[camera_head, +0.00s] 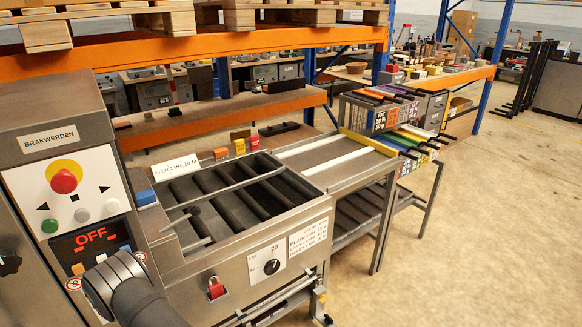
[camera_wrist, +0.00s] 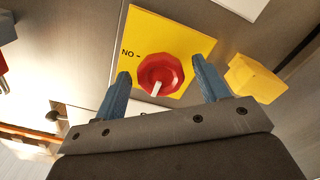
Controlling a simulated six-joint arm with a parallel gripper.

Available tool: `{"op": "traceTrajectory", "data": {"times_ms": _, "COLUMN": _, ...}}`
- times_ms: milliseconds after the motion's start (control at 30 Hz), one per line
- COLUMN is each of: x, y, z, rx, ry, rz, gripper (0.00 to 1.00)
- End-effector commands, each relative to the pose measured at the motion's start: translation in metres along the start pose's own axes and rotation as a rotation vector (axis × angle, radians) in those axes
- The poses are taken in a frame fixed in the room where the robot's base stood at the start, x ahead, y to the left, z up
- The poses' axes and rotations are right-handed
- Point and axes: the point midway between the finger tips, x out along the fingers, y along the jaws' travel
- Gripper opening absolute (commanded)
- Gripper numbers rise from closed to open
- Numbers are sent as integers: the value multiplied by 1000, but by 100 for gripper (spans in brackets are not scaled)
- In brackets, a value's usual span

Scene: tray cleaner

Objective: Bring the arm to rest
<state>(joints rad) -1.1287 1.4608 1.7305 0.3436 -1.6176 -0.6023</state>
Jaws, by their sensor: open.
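My gripper (camera_wrist: 161,68) shows in the wrist view with its two blue fingers spread apart and nothing held between them. A red rotary knob (camera_wrist: 166,72) with a white mark sits on a yellow plate (camera_wrist: 148,30) lettered "NO". The knob appears between the fingers, with a gap on each side; I cannot tell how far the fingertips are from the plate. In the head view only a dark rounded part of my arm shows at the bottom left; the gripper is hidden there.
A control panel (camera_head: 72,185) with a red button (camera_head: 63,181) and a display reading "OFF" (camera_head: 90,236) stands beside my arm. The roller machine (camera_head: 250,262) adjoins it. A yellow block (camera_wrist: 256,78) is right of the fingers. Open floor (camera_head: 490,220) lies at right.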

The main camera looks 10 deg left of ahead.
Motion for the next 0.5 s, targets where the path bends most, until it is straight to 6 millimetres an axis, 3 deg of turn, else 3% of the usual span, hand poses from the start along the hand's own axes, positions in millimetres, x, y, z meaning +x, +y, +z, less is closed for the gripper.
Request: {"op": "traceTrajectory", "data": {"times_ms": 500, "x": 0, "y": -1, "z": 0, "rx": 375, "ry": 0, "rz": 0, "gripper": 67}}
